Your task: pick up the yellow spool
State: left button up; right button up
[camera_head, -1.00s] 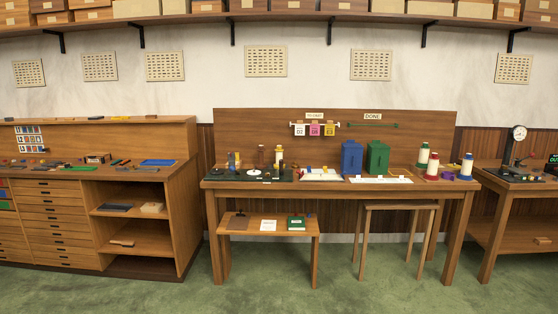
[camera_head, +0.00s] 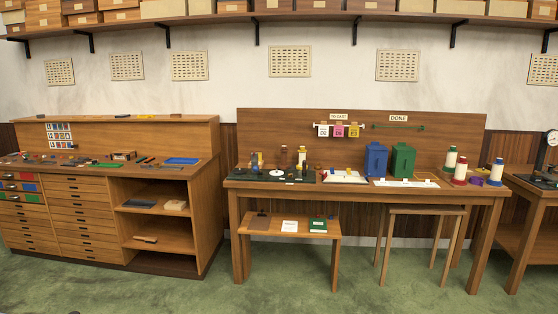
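No thing is clearly readable as a yellow spool at this distance. At the bench's right end are white spools with green ends (camera_head: 450,159), red ends (camera_head: 460,171) and blue ends (camera_head: 496,172). Neither of my grippers is in view.
A blue canister (camera_head: 376,160) and a green canister (camera_head: 403,161) stand mid-bench. A stool (camera_head: 427,210) and a low bench (camera_head: 300,229) are beneath. A drawer cabinet (camera_head: 70,212) stands left, another table (camera_head: 530,195) right. Green floor (camera_head: 200,296) in front is clear.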

aim_at(302, 151)
jog(key=i+j, duration=0.1)
jog(key=i, duration=3.2)
